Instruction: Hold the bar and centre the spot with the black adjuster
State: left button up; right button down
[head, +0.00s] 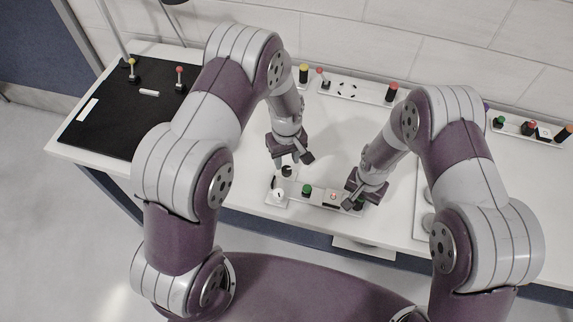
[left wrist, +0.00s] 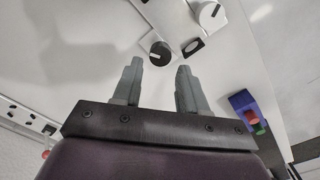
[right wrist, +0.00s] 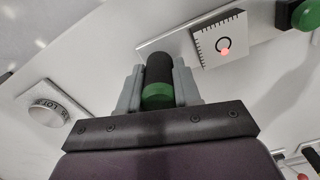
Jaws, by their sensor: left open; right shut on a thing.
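The black adjuster (head: 286,171) is a round knob with a white pointer line, at the left end of the near white plate (head: 318,203). In the left wrist view the adjuster (left wrist: 160,53) lies just beyond and between the tips of my left gripper (left wrist: 159,68), which is open and not visibly touching it. My right gripper (right wrist: 159,78) is shut on the black bar (right wrist: 158,68) with a green band, at the plate's right end. Beside it is a white target square (right wrist: 218,38) with a black ring. The red spot (right wrist: 225,51) sits low on the ring, off its centre.
A green-topped post (head: 307,190) stands mid-plate. Behind are another plate (head: 355,90) with coloured posts and a black mat (head: 110,120) at left.

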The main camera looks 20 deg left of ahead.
aim_at(287, 169)
pick_arm(q)
notch_tip(287, 169, down, 4)
jog(key=shift+f, duration=0.1)
jog(key=c, duration=0.8)
jog(key=shift+o, duration=0.2)
jog(key=shift+m, duration=0.4)
jog(key=m, duration=0.4)
jog(key=shift+m, duration=0.4)
jog(key=m, duration=0.6)
jog(key=shift+d, duration=0.1)
jog(key=o, duration=0.8)
jog(key=shift+c, duration=0.2)
